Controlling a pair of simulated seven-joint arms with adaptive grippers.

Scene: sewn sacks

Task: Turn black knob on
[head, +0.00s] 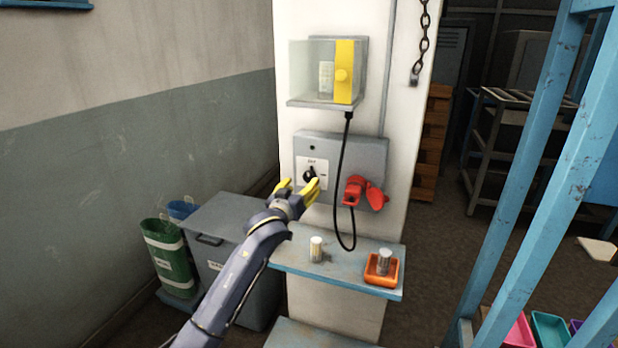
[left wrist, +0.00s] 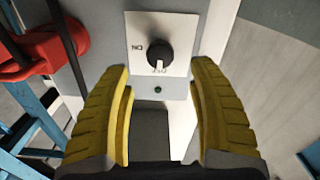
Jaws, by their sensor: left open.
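The black knob (head: 309,174) sits on a white plate on the grey wall panel (head: 345,150). It also shows in the left wrist view (left wrist: 158,55), where the panel appears upside down. Its pointer appears to face the OFF label; the ON label (left wrist: 137,47) is a quarter turn away. My left gripper (head: 298,188) is open, its yellow fingers pointing at the panel just in front of the knob. In the wrist view the knob lies beyond the gap between the fingertips, apart from them. My right gripper is not in view.
A red socket with a lid (head: 364,192) is right of the knob, with a black cable (head: 341,225) hanging below. A clear box with a yellow strip (head: 344,75) is above. A blue shelf (head: 340,277) below holds a pale cylinder (head: 317,249) and an orange tray (head: 397,277).

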